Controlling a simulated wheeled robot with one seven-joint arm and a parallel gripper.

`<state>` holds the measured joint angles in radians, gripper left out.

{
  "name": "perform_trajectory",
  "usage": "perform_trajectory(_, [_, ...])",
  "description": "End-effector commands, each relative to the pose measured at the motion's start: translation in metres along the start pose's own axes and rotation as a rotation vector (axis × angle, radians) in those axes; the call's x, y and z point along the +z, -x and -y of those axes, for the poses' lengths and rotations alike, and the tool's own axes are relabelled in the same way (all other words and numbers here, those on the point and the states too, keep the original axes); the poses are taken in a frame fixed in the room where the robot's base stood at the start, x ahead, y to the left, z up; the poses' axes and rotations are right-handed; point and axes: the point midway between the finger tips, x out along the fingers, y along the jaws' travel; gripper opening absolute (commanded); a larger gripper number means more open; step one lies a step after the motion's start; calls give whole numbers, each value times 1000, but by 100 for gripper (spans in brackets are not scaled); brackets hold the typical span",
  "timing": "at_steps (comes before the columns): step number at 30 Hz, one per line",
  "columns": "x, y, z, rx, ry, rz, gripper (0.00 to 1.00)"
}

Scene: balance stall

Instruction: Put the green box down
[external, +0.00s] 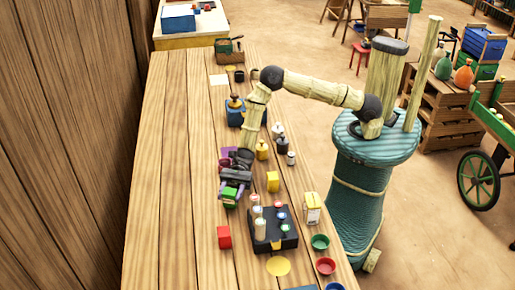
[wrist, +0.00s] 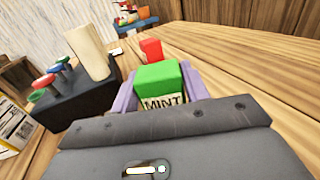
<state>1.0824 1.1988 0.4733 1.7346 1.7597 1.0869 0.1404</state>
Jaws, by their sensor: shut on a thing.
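The green box (wrist: 158,77) has a pale label reading MINT and sits between the two purple fingers of my gripper (wrist: 158,92) in the wrist view.
A red box (external: 224,237) stands on the table beyond the green box. A black rack (external: 288,240) with pale cylinders and coloured tops is to the right. The table's left strip is clear.

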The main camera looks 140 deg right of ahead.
Motion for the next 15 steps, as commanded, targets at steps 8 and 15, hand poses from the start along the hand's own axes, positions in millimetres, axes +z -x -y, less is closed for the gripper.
perform_trajectory(8, [-1,0,0,0,0,0,21])
perform_trajectory(15, [-5,0,0,0,0,0,21])
